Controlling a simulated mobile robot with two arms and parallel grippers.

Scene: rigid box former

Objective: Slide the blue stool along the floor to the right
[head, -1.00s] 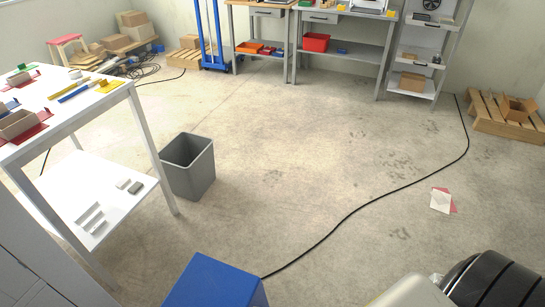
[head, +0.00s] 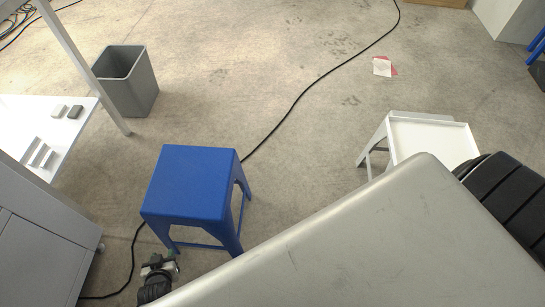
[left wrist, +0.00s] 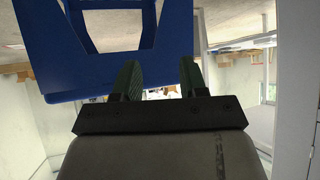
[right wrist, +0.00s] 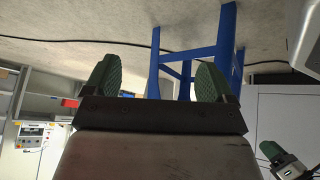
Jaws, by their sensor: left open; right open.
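The blue stool (head: 188,185) stands upright on the floor, left of the middle in the head view. My left gripper (head: 160,263) is low, by the stool's near-left leg; I cannot tell from the head view whether it touches. In the left wrist view my left gripper (left wrist: 161,80) is open, with the blue stool (left wrist: 50,60) close by, filling the upper left. In the right wrist view my right gripper (right wrist: 157,80) is open and empty, with the stool's legs (right wrist: 228,35) beyond its fingers. The head view does not show the right gripper.
A black cable (head: 297,98) runs across the floor behind the stool. A grey bin (head: 128,82) and a white table shelf (head: 75,150) stand at left. A white step stool (head: 432,138) stands at right. The floor between the blue and white stools is clear.

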